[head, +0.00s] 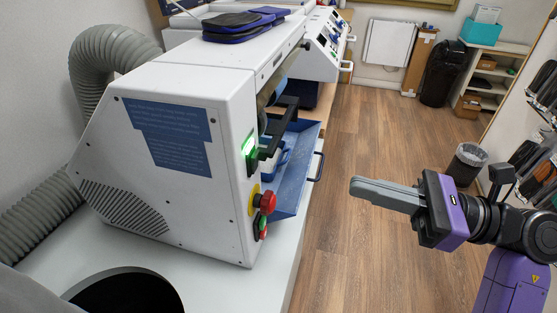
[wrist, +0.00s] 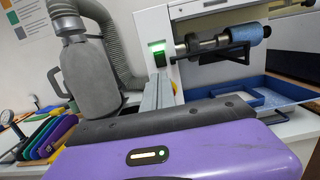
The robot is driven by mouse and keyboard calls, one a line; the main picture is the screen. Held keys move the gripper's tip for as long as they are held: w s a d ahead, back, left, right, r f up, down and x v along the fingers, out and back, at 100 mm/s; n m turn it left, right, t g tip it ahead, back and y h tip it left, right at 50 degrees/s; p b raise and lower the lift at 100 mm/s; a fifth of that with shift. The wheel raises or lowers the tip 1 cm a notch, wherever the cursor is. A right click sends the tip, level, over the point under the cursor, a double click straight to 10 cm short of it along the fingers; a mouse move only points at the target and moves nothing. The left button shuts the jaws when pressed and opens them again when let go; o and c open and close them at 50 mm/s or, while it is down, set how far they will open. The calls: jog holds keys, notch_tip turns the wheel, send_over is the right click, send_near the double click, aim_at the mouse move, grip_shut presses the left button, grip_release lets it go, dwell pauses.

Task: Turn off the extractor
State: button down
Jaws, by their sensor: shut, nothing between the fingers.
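A white machine (head: 170,160) with a blue label and a slotted vent stands on the counter at left in the head view. A green-lit rocker switch (head: 249,150) is on its front edge; it also shows lit in the wrist view (wrist: 158,48). Below it are a red mushroom button (head: 266,202) on a yellow base and a small green and red push-button pair (head: 262,227). My gripper (head: 356,187) is shut and empty, in the air right of the machine, fingers pointing left towards it and clear of the switch. The wrist view shows the fingers (wrist: 160,85) below the lit switch.
A grey ribbed hose (head: 105,50) runs behind the machine. In the wrist view a hose joins a grey vessel (wrist: 88,75). A blue tray (head: 300,165) sticks out from the machine's front, near my gripper's height. The wooden floor (head: 370,130) is open; a bin (head: 466,163) stands beyond my arm.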

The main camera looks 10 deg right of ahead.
aim_at(257, 159)
jog(key=p+x, duration=0.3)
jog(key=x, duration=1.1)
jog(key=shift+p, duration=0.4)
